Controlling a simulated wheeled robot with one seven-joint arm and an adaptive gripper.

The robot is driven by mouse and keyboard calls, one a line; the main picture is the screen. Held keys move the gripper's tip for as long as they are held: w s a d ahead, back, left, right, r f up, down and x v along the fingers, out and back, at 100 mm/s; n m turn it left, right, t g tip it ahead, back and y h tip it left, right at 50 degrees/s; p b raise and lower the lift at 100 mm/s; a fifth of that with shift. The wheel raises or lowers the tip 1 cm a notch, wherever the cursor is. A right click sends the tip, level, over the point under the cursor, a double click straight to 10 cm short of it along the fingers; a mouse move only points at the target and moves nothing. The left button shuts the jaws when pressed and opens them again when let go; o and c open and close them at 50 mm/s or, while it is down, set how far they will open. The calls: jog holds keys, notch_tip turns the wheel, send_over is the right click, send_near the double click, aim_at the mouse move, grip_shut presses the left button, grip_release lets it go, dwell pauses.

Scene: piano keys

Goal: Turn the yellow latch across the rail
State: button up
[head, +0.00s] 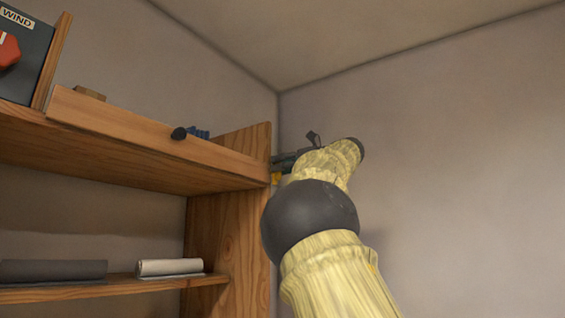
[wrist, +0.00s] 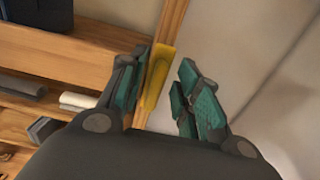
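The yellow latch (wrist: 157,75) shows in the wrist view as a long flat strip, lying along the edge of the wooden upright (wrist: 172,22). In the head view only a small yellow bit (head: 276,179) shows at the shelf's right end; my gripper and arm hide the rest. The wooden rail (head: 150,135) runs along the front of the upper shelf. My gripper (wrist: 163,68) is open, its teal-padded fingers on either side of the latch. The latch is closer to the left finger; I cannot tell if they touch. In the head view my gripper (head: 287,160) is partly hidden.
A dark box (head: 28,62) marked WIND, with a red knob, stands on the upper shelf. A grey roll (head: 52,271) and white roll (head: 170,267) lie below. Bare wall is at right.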

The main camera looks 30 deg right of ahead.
jog(key=shift+w, duration=0.1)
jog(key=shift+c, duration=0.5)
grip_shut()
jog(key=shift+w+d+f+m+p, duration=0.2)
jog(key=shift+m+p, duration=0.9)
jog(key=shift+m, duration=1.85)
jog(key=shift+s+d+f+m+p, duration=0.1)
jog(key=shift+d+f+m+p, duration=0.2)
jog(key=shift+m+p, duration=1.75)
jog(key=shift+w+d+f+m+p, duration=0.15)
jog(key=shift+d+f+m, duration=0.1)
jog(key=shift+m, duration=3.65)
